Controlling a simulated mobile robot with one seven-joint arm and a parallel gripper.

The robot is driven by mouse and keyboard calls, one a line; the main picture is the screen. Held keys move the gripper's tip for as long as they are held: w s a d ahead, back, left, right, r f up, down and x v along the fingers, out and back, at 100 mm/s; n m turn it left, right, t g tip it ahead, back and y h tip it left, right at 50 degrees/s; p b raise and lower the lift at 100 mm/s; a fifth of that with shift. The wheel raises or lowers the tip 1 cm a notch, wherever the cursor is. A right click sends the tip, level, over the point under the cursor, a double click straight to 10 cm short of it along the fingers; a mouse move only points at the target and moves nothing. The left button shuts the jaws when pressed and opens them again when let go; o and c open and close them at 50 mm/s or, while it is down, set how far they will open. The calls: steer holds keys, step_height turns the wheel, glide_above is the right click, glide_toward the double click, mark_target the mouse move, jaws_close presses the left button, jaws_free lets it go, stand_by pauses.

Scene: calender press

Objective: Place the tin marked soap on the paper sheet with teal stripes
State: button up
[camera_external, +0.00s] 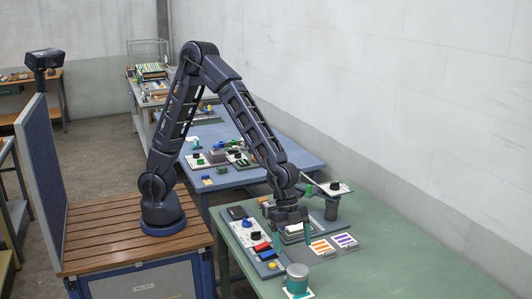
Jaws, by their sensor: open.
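A grey-green tin (297,277) stands upright at the near edge of the green table, on or just over a white paper sheet (309,294) with teal at its edge. Any word on the tin is too small to read, and the tin hides most of that sheet. My gripper (291,229) is open, pointing down over the table behind the tin and apart from it.
An orange-striped sheet (321,247) and a purple-striped sheet (344,240) lie right of my gripper. A grey panel (243,222) with knobs and coloured blocks lies to the left. The table's right side (420,265) is clear.

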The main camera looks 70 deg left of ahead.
steer(key=w+a+r+n+t+y, duration=0.1)
steer(key=w+a+r+n, duration=0.3)
steer(key=a, duration=0.6)
steer(key=w+a+r+n+t+y, duration=0.1)
steer(key=a+r, duration=0.4)
steer(key=a, duration=0.5)
steer(key=w+a+r+n+t+y, duration=0.1)
steer(key=w+a+r+n, duration=0.3)
steer(key=a, duration=0.6)
steer(key=s+a+r+n, duration=0.2)
steer(key=s+a+n, duration=0.1)
steer(key=s+a, duration=0.3)
steer(key=s+a+r+n+t+y, duration=0.1)
steer(key=s+a, duration=0.4)
steer(key=a, duration=0.6)
steer(key=s+a+r+n, duration=0.3)
steer(key=s+a+n, duration=0.2)
steer(key=a, duration=0.4)
steer(key=shift+s+t+y, duration=0.3)
steer(key=shift+s, duration=0.5)
